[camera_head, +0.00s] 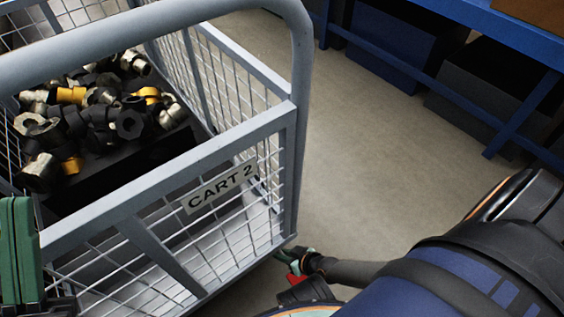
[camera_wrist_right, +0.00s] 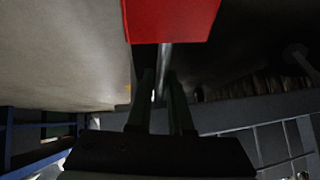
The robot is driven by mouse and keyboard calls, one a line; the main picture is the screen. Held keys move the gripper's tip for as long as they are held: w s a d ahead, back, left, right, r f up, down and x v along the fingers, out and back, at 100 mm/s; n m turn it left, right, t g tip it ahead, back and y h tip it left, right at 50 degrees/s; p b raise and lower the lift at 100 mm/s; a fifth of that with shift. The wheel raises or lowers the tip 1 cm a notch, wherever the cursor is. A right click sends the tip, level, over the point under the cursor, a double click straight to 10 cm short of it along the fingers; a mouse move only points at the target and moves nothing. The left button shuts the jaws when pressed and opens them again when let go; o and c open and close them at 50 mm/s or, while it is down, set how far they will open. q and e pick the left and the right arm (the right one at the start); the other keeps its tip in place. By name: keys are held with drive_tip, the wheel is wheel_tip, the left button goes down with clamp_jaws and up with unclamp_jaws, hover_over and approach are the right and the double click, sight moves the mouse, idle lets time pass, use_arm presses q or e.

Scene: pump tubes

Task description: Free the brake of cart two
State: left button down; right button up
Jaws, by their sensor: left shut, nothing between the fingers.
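Cart two, a grey mesh cage cart (camera_head: 165,205) with a "CART 2" sign (camera_head: 218,187), fills the left of the head view. A red brake pedal (camera_head: 299,279) shows low by its near right corner. The red pedal (camera_wrist_right: 170,20) is large at the top of the right wrist view. My right gripper (camera_head: 296,257) is low beside that corner, close to the pedal. Its fingers (camera_wrist_right: 158,88) stand slightly apart below the pedal, with a thin metal rod behind or between them; contact is unclear. My left gripper (camera_head: 20,245), green, is shut and empty at the left edge.
A black bin (camera_head: 110,165) of pipe fittings (camera_head: 100,115) sits in the cart. Blue racking (camera_head: 480,25) with dark boxes (camera_head: 485,85) stands at the upper right. The floor (camera_head: 365,150) between cart and racking is clear.

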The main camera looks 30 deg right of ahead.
clamp_jaws()
idle(1.0)
